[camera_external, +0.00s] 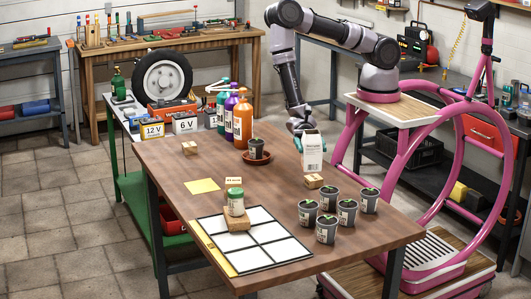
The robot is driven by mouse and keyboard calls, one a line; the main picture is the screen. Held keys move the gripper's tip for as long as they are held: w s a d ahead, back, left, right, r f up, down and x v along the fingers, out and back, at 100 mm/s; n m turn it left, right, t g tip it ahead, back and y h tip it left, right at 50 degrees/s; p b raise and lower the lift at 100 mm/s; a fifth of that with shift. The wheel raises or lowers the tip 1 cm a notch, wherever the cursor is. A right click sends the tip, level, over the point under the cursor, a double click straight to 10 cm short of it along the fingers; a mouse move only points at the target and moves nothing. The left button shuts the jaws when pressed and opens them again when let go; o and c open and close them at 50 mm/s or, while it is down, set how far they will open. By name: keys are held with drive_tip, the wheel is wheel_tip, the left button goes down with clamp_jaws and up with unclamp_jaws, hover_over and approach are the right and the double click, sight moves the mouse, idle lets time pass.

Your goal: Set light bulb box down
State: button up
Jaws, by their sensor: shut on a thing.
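A white box with dark print (312,153), which looks like the light bulb box, stands upright at the right part of the brown wooden table (215,165). My gripper (303,132) is at the box's upper left edge, with the arm coming down from above. It is shut on the box, though the fingers are small and partly hidden behind it. I cannot tell whether the box's bottom touches the table. A small wooden block (313,182) is just in front of its lower end.
Several potted seedlings (347,212) stand at the front right. A potted plant on a red saucer (256,157) is left of the box. A white-panelled board (275,232) bears a jar on a block (236,208). A yellow sheet (202,186) lies left. Bottles (242,122) stand behind.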

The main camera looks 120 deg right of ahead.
drive_tip(key=w+d+m+t+h, duration=1.1)
drive_tip(key=w+d+m+h, duration=0.45)
drive_tip(key=w+d, duration=0.6)
drive_tip(key=shift+n+h, duration=0.75)
drive_tip(key=shift+n, duration=0.1)
drive_tip(key=shift+s+d+f, duration=0.25)
drive_tip(key=shift+d+f, duration=0.15)
drive_tip(key=shift+f, duration=1.3)
drive_tip(key=shift+s+d+f, duration=0.2)
drive_tip(key=shift+d+f, duration=0.15)
drive_tip(key=shift+f, duration=1.35)
drive_tip(key=shift+s+d+f, duration=0.25)
drive_tip(key=shift+d+f, duration=0.15)
drive_tip(key=shift+f, duration=1.3)
drive_tip(key=shift+f, duration=0.1)
